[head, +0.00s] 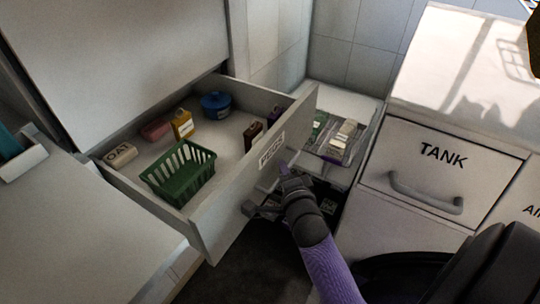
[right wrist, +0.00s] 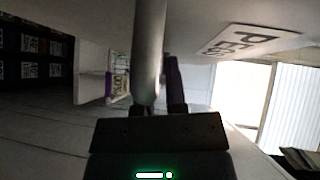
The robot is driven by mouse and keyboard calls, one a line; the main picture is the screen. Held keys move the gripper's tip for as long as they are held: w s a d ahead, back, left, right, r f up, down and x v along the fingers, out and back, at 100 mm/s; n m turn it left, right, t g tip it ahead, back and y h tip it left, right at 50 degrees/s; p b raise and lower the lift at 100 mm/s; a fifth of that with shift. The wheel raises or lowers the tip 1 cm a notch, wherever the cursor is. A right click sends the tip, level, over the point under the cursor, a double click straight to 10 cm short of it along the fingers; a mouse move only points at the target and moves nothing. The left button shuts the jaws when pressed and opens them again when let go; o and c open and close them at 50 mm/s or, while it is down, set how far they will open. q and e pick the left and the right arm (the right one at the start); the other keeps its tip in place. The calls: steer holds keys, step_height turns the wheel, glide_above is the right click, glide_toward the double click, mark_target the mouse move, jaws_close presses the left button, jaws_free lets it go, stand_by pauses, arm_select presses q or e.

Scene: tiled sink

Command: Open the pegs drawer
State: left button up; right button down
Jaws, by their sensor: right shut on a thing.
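The pegs drawer (head: 230,218) is pulled well out in the head view, its front angled toward the right. Its white label (head: 272,150) is partly blurred; in the right wrist view the label (right wrist: 253,40) reads PEGS, cut off at the edge. My right gripper (head: 270,188) is at the drawer front, below the label. In the right wrist view it is shut on a grey bar handle (right wrist: 150,45). My gripper hides most of that handle in the head view. My left gripper is not in view.
The drawer holds a green basket (head: 180,177), a blue pot (head: 215,104), a yellow box (head: 183,124) and small packets. A closed TANK drawer (head: 425,165) with its handle stands to the right. A tray of items (head: 335,138) lies behind the drawer front.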

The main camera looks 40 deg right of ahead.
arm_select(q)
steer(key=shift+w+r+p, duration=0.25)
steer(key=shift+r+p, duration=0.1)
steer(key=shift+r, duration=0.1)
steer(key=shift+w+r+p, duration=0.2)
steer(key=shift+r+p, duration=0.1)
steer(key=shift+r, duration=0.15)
arm_select(e)
steer(key=s, duration=0.2)
steer(key=s+d, duration=0.1)
steer(key=shift+s+d+f, duration=0.1)
steer(key=shift+s+d, duration=0.1)
steer(key=shift+s, duration=0.2)
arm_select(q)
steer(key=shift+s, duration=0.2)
